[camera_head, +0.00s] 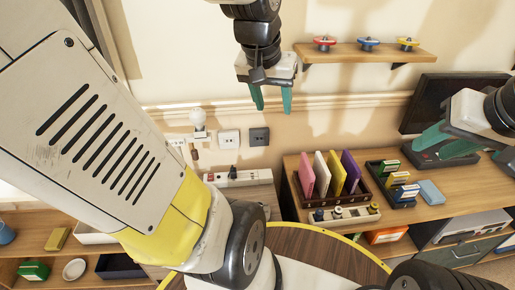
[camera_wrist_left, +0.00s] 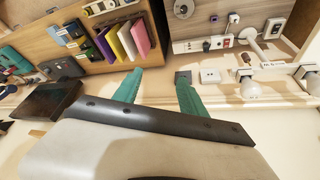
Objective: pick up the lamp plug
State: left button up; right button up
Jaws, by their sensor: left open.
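My left gripper (camera_head: 271,100) is open and empty in front of the wall, above the outlets. Its two green fingers are apart in the left wrist view (camera_wrist_left: 158,88). A white bulb lamp (camera_head: 198,122) is at the wall, left of the gripper. A small brown plug-like piece (camera_head: 194,154) is below it. A white power strip (camera_head: 238,179) lies below the outlets with a dark plug (camera_head: 233,171) on it; the strip also shows in the left wrist view (camera_wrist_left: 218,42). I cannot tell which plug belongs to the lamp. My right gripper (camera_head: 446,145) has its fingers apart, over the right desk.
A white wall outlet (camera_head: 229,138) and a dark one (camera_head: 259,137) are on the wall. A rack of coloured folders (camera_head: 330,175) and a monitor (camera_head: 455,95) stand on the right desk. A wall shelf (camera_head: 365,54) holds three small coloured items. My left arm covers much of the left.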

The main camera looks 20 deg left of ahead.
pick_arm(q)
jog(key=w+a+f+n+g+y, duration=0.1)
jog(key=w+a+f+n+g, duration=0.15)
jog(key=w+a+f, duration=0.5)
jog(key=n+g+h, duration=0.1)
jog(key=n+g, duration=0.2)
jog(key=g, duration=0.1)
send_over(233, 169)
jog(key=f, duration=1.7)
jog(key=w+f, duration=0.1)
jog(key=f, duration=0.7)
jog(key=shift+a+f, duration=0.15)
jog(key=shift+a, duration=0.05)
jog(key=f, duration=0.2)
jog(key=s+f, duration=0.1)
jog(key=f, duration=0.4)
jog(key=shift+s+d+f, duration=0.15)
jog(key=shift+d+f, duration=0.15)
jog(key=shift+f, duration=0.1)
grip_shut()
